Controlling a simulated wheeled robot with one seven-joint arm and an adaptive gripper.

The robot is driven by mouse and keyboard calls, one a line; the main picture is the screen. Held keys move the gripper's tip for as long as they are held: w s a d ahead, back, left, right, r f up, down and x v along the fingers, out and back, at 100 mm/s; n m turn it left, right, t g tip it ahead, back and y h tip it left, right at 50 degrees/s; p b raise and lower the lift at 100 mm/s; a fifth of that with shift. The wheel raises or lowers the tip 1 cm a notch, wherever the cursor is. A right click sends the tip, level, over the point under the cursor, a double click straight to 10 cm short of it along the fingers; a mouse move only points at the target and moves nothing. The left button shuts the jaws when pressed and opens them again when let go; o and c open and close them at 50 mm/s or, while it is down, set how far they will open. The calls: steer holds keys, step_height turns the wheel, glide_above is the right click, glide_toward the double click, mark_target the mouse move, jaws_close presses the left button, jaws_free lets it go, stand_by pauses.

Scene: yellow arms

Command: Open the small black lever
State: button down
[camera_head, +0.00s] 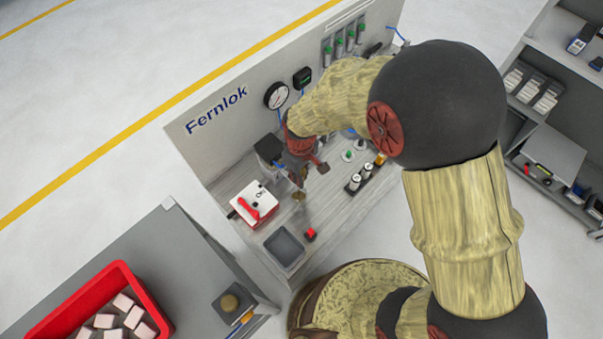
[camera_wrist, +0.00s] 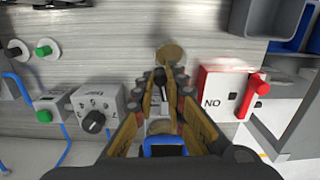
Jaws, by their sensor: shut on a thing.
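In the wrist view a small black lever (camera_wrist: 160,77) shows between the two fingers of my gripper (camera_wrist: 161,88). The fingers are closed in around it. A round brass-coloured disc (camera_wrist: 169,54) lies just beyond the fingertips. The lever's base is mostly hidden by the fingers. In the head view my gripper (camera_head: 298,182) reaches down over the bench, to the right of the white and red switch box. The lever cannot be made out there.
The switch box (camera_head: 257,204) with a red handle is close to the gripper; it also shows in the wrist view (camera_wrist: 214,88). A dial box (camera_wrist: 97,108) stands on the other side. A grey tray (camera_head: 285,248) and a red button (camera_head: 310,234) are near the bench's front.

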steer(key=shift+s+a+m, duration=0.1)
steer(key=shift+m, duration=0.3)
steer(key=c, duration=1.8)
jaws_free()
steer(key=shift+r, duration=0.1)
step_height(320, 180, up, 12)
